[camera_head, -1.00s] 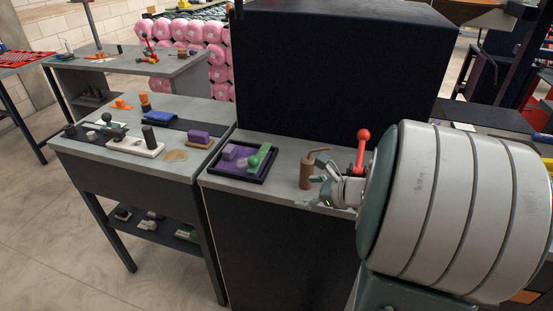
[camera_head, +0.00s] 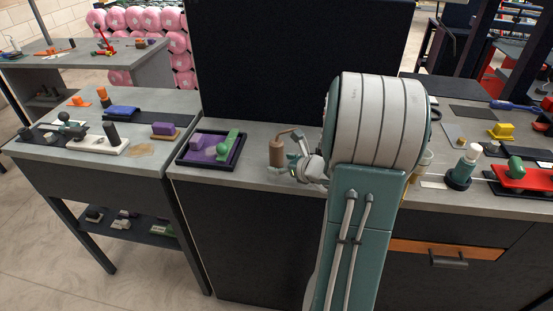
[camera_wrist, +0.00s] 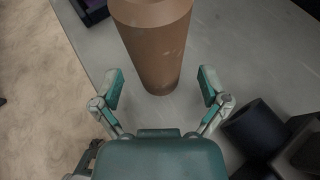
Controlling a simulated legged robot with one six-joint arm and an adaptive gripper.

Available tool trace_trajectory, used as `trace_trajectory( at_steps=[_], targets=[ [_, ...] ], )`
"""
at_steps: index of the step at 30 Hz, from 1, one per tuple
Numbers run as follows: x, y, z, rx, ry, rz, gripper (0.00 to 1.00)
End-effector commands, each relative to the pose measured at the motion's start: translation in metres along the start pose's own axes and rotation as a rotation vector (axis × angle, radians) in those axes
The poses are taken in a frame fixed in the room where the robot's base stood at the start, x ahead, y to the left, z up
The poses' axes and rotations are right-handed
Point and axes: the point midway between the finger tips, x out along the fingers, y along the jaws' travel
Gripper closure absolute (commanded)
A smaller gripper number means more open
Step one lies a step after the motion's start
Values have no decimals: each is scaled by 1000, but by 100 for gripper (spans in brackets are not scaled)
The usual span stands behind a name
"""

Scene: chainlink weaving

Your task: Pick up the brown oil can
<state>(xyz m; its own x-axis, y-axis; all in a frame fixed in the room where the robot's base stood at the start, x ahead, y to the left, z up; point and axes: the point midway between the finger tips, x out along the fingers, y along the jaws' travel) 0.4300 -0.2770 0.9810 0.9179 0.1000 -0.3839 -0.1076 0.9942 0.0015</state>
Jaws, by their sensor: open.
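The brown oil can (camera_head: 277,154) stands upright on the grey worktop, its thin spout bending to the right at the top. In the wrist view its brown body (camera_wrist: 156,48) stands just ahead of my gripper (camera_wrist: 160,90). My gripper is open, with one finger to each side of the can's near lower end, and a gap shows between the can and each finger. In the head view my gripper (camera_head: 288,168) is at the can's right side, partly hidden by my arm. The can's top is cut off in the wrist view.
A dark tray (camera_head: 181,162) with purple and green pieces lies left of the can. A black part (camera_wrist: 258,128) lies right of my gripper in the wrist view. A tall dark panel (camera_head: 290,60) stands behind. The worktop's front edge (camera_head: 230,182) is close.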

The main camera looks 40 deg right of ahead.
Motion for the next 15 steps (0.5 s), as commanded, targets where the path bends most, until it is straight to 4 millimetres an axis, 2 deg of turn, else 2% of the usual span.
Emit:
trace_trajectory(
  at_steps=[1,4,11,14,15],
  targets=[
    [8,1,0,-1,1,4,6],
    [15,1,1,-1,0,2,6],
    [16,1,1,-1,-1,1,6],
    [16,1,1,-1,-1,1,46],
    [16,1,1,-1,0,1,64]
  ],
)
